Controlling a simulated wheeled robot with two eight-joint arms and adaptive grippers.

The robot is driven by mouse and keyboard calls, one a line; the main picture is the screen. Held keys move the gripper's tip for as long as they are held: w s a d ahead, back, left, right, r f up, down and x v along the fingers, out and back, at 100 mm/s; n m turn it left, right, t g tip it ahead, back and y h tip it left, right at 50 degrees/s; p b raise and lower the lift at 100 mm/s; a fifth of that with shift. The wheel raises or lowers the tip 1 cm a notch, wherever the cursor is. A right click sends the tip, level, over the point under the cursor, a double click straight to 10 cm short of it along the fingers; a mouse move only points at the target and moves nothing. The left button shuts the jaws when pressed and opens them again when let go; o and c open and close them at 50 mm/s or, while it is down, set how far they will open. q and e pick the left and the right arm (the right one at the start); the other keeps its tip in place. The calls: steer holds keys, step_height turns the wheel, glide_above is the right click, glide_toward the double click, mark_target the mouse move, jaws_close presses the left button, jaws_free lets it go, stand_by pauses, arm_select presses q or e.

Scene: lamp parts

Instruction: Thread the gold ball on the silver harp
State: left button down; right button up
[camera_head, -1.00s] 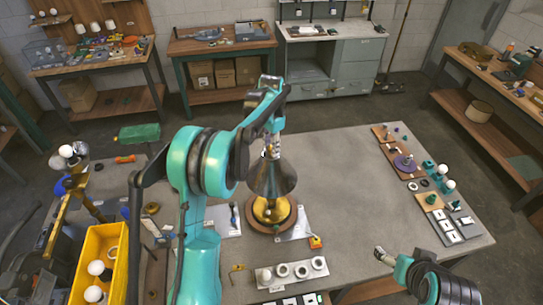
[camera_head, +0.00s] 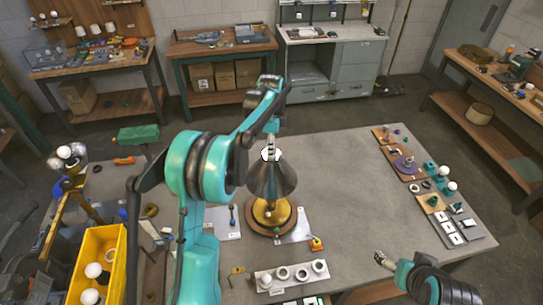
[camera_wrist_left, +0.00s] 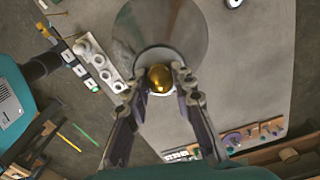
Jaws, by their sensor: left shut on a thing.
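The gold ball (camera_wrist_left: 159,78) sits between the fingertips of my left gripper (camera_wrist_left: 160,92) in the left wrist view, and the gripper is shut on it. In the head view the left gripper (camera_head: 269,148) is just above the top of the grey cone-shaped lampshade (camera_head: 271,182); the ball cannot be made out there. The shade stands over a gold lamp base (camera_head: 270,212) on a round wooden foot. I cannot make out the silver harp, or whether the ball touches it. My right gripper (camera_head: 382,259) is near the front edge of the table; its jaws are too small to read.
The lamp stands on a grey table (camera_head: 345,180). A white holder with round sockets (camera_head: 290,274) is in front of it. Boards with small parts (camera_head: 404,165) lie at the right. A yellow bin (camera_head: 98,265) is at the left. The table middle is clear.

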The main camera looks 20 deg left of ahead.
arm_select(q)
steer(key=m, duration=0.2)
steer(key=shift+f+m, duration=0.1)
steer(key=shift+m, duration=0.3)
steer(key=m+b, duration=0.1)
steer(key=m, duration=0.2)
steer(key=shift+m, duration=0.4)
steer(key=m, duration=0.4)
steer(key=shift+w, duration=0.1)
steer(key=m, duration=0.3)
steer(key=shift+b, duration=0.35)
